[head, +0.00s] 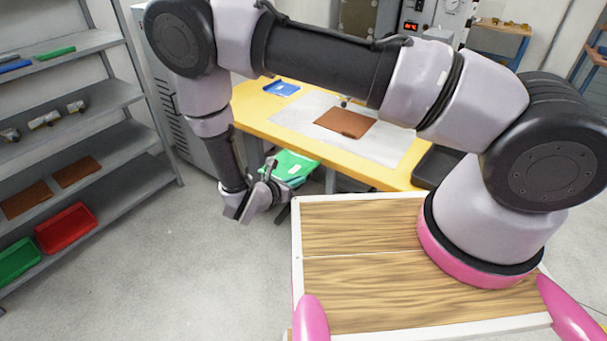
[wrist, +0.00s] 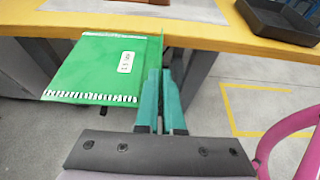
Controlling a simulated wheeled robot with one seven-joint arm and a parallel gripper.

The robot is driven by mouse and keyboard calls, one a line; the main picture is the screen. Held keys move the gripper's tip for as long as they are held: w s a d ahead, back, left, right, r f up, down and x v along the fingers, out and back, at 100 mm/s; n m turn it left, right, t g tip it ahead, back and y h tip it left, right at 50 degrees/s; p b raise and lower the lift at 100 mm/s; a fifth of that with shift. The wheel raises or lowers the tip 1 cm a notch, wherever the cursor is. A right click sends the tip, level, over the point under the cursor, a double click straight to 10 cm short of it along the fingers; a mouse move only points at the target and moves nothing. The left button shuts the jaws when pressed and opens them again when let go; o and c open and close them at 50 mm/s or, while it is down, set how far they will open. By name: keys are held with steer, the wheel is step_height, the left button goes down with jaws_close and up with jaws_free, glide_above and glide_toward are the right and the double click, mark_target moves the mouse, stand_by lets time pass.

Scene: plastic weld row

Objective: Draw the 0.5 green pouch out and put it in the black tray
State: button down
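A green pouch (wrist: 95,65) with a small white label shows left of my fingers in the wrist view, by the yellow table's edge; the label's figure is too small to read surely. It also shows in the head view (head: 294,164), below the table edge. My gripper (wrist: 163,78) has its teal fingers close together, with a thin green edge between the tips; it looks shut on the pouch's right side. In the head view my gripper (head: 262,188) is just left of the pouch. The black tray (head: 424,178) stands at the table's right end, also top right in the wrist view (wrist: 264,22).
The yellow table (head: 250,110) bears a pale mat (head: 285,120), a brown sheet (head: 345,122) and a blue tray (head: 281,88). Grey shelves (head: 120,185) with red (head: 66,227) and green (head: 18,260) bins stand at left. The floor between is clear.

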steer(key=s+a, duration=0.4)
steer(key=s, duration=0.1)
stand_by(0.3)
